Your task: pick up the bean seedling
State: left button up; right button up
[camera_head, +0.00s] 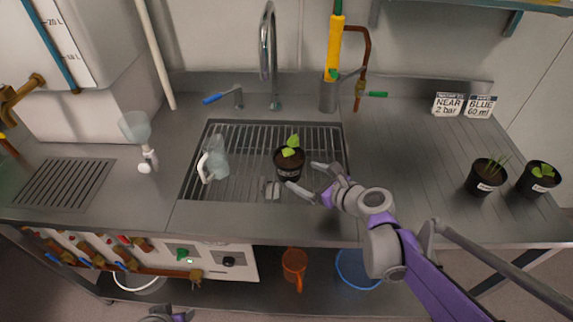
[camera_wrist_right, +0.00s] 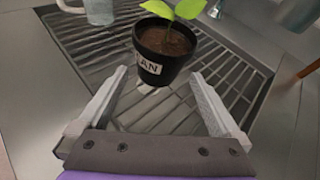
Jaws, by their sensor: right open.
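The bean seedling (camera_head: 291,151) has a few bright green leaves in a black pot (camera_head: 287,167) of dark soil. The pot stands upright on the sink's slatted grate. In the right wrist view the pot (camera_wrist_right: 163,44) has a white label whose visible letters read "AN". My right gripper (camera_head: 301,174) is open at the pot's front right. In the right wrist view its two fingers (camera_wrist_right: 158,75) point at the pot, with the tips just short of it to either side and nothing held. My left gripper's fingers do not show.
A clear jug (camera_head: 214,160) stands on the grate (camera_head: 240,190), left of the pot. The tap (camera_head: 268,45) rises behind. Two other potted plants (camera_head: 487,175) (camera_head: 540,178) and two signs (camera_head: 463,104) stand on the right counter. The counter just right of the sink is clear.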

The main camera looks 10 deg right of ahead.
aim_at(289, 165)
jog(key=x, duration=0.7)
jog(key=shift+w+a+f+b, duration=0.15)
jog(key=shift+w+f+b, duration=0.05)
jog(key=shift+w+b, duration=0.15)
jog(key=shift+s, duration=0.1)
jog(key=shift+c, duration=0.3)
grip_shut()
